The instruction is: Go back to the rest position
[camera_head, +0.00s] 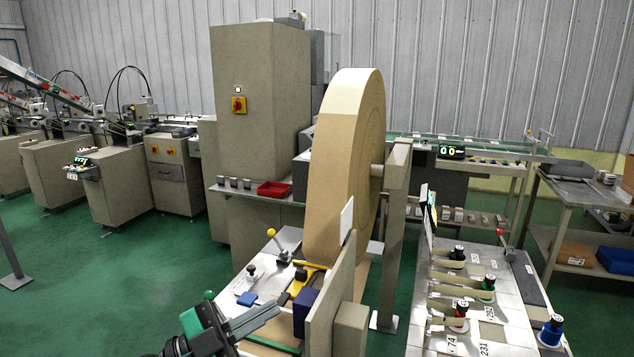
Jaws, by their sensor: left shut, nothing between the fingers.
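My left gripper (262,314) is at the bottom, left of the middle, in the head view. Its grey fingers are shut with nothing between them and point to the right. They are in front of the machine's work surface, close to a dark blue block (305,312); I cannot tell whether they touch it. My right gripper is not in view.
A large tan paper roll (340,170) stands upright on a post, above a machine table with a yellow-knobbed lever (272,233). A panel (330,297) rises right of my gripper. A table with several small spools (487,284) is at the right. Green floor is open at the left.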

